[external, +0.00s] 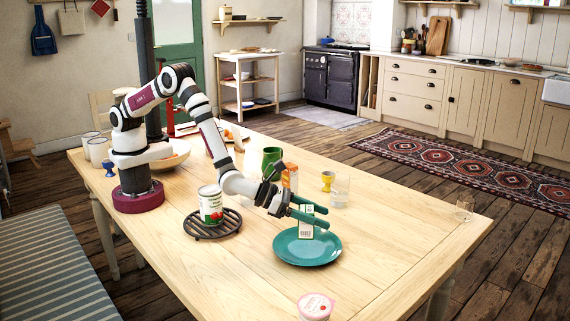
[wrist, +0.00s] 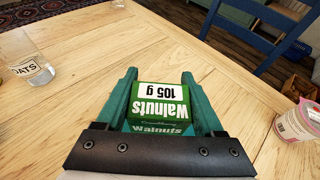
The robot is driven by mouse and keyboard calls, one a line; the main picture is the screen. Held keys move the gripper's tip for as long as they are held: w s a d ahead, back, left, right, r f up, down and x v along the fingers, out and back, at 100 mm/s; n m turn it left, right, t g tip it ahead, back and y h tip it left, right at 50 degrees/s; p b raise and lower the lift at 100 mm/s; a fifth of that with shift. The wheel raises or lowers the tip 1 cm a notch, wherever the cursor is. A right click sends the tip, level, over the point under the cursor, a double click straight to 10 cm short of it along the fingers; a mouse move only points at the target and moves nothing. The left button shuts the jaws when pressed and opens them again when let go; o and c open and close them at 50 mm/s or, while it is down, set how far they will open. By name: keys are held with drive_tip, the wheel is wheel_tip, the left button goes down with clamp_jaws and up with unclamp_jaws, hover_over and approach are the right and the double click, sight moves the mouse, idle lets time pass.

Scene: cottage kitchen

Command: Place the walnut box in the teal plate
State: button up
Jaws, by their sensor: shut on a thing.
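The walnut box (external: 306,222) is a small green and white carton. My gripper (external: 322,217) is shut on it, with one teal finger on each side. The wrist view shows the box (wrist: 160,100) between the fingers (wrist: 159,75), its lettering upside down. The teal plate (external: 290,254) lies on the table under the box in the external view. The box is over the plate's inside there; I cannot tell whether its bottom touches the plate.
A can (external: 210,206) stands on a dark trivet (external: 232,222) left of the plate. Behind are an orange carton (external: 290,176), a green mug (external: 271,157), a yellow egg cup (external: 327,180) and a glass (external: 340,191). A pink-lidded tub (external: 315,307) is in front. The table's right is mostly clear.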

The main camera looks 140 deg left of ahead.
drive_tip(key=f, duration=0.4)
drive_tip(key=shift+a+f, duration=0.2)
drive_tip(key=shift+a, duration=0.15)
drive_tip(key=shift+f, duration=0.1)
drive_tip(key=o, duration=1.5)
drive_tip(key=shift+c, duration=0.2)
